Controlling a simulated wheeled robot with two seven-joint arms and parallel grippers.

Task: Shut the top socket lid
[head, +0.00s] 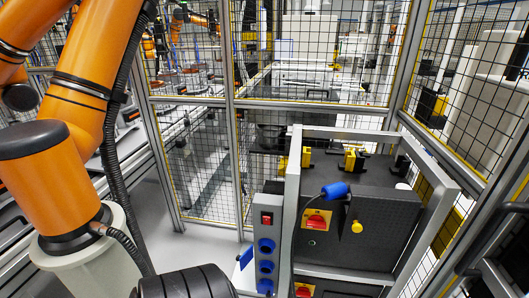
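The grey socket box (257,226) is fixed to the left side of the grey-framed cabinet, right of the picture's middle. It has a red switch (266,218) at its top and a column of round blue sockets below. The top socket (266,246) faces me. I cannot tell at this size whether its lid stands open or shut. The lower sockets (266,267) look similar. A small blue-and-white piece (245,258) shows at the box's left edge; I cannot tell what it is. Neither of my grippers is in view.
The cabinet frame (292,205) stands just right of the sockets. Its dark panel (368,232) carries a red-and-yellow switch (316,220) and a blue connector (335,190). An orange arm (50,160) fills the left. Wire fencing (190,60) stands behind; grey floor shows left of the box.

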